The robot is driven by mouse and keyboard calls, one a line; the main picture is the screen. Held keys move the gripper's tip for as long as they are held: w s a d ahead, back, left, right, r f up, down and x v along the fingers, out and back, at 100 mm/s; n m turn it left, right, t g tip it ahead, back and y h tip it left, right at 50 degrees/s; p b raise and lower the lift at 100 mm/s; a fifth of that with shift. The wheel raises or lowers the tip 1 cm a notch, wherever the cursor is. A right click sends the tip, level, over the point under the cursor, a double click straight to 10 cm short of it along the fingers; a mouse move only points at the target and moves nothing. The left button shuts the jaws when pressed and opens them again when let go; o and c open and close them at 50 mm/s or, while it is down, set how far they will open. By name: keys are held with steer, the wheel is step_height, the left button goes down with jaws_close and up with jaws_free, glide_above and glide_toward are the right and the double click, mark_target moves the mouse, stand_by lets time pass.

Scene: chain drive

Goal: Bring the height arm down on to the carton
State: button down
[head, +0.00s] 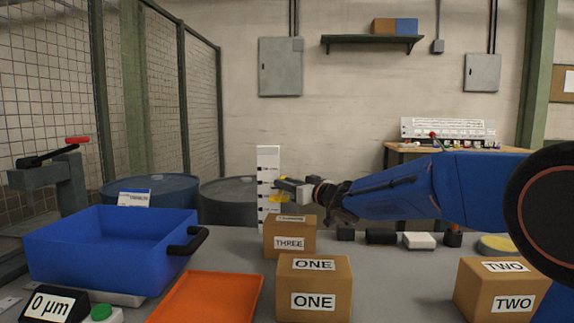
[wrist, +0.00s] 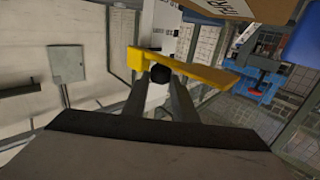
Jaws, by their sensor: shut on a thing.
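The white height post (head: 267,170) stands behind the carton labelled THREE (head: 290,243). The yellow height arm (head: 279,199) shows at the post, just above the level of that carton's top in the head view. In the wrist view, the yellow arm (wrist: 205,70) crosses in front of the white post, and part of a labelled carton (wrist: 235,8) shows at the top edge. My gripper (wrist: 163,80) is shut on the black knob (wrist: 160,68) of the height arm. I cannot tell the exact gap between arm and carton.
Carton ONE (head: 314,290) stands in front of carton THREE, and carton TWO (head: 502,290) is at the right. A blue bin (head: 105,250) and an orange tray (head: 208,298) are at the left. Small parts lie behind on the table, under my arm.

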step_height(320, 180, down, 6)
steer(key=shift+f, duration=0.1)
steer(key=c, duration=1.4)
jaws_free()
steer(key=shift+c, duration=0.2)
steer(key=v, duration=1.7)
steer(key=shift+d, duration=0.2)
steer(key=shift+s, duration=0.1)
